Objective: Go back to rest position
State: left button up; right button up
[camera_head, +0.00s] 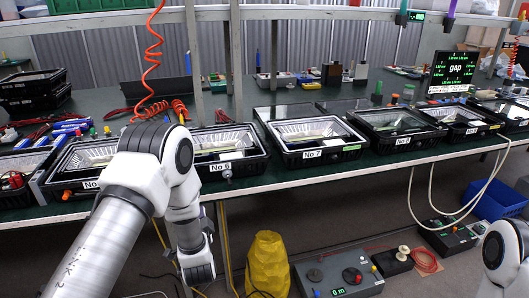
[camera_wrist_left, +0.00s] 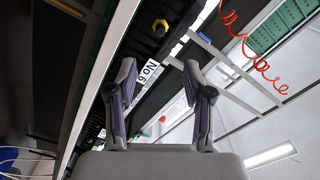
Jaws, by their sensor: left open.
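My left arm comes in from the left in the head view and bends down in front of the bench edge, below the No 6 housing (camera_head: 222,147). In the left wrist view my left gripper (camera_wrist_left: 158,70) is open, with its two fingers apart and nothing between them. The No 6 label (camera_wrist_left: 147,72) shows beyond the fingers. In the head view the gripper's fingers are not clearly visible. Part of my right arm (camera_head: 497,250) shows at the lower right edge of the head view. Its gripper is out of view.
Floodlight housings stand in a row along the green bench (camera_head: 370,165), among them No 7 (camera_head: 315,138). An orange coiled cable (camera_head: 150,65) hangs above the bench. A yellow sack (camera_head: 267,264), a grey control box (camera_head: 338,274) and a blue bin (camera_head: 495,200) stand below.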

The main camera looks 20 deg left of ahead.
pick_arm(q)
jog(key=s+d+f+g+h+p, duration=0.35)
jog(key=s+f, duration=0.25)
jog(key=s, duration=0.3)
jog(key=s+d+f+g+h+p, duration=0.35)
jog(key=s+f+p, duration=0.2)
jog(key=s, duration=0.25)
jog(key=s+d+f+n+g+h, duration=0.1)
jog(key=s+d+f+n+g, duration=0.1)
jog(key=s, duration=0.7)
jog(key=s+d+f+n+g+h, duration=0.1)
jog(key=s+d+n+g, duration=0.3)
jog(key=s, duration=0.6)
jog(key=shift+s+f+g+b, duration=0.15)
jog(key=shift+f+g+b, duration=0.3)
jog(key=shift+g, duration=0.75)
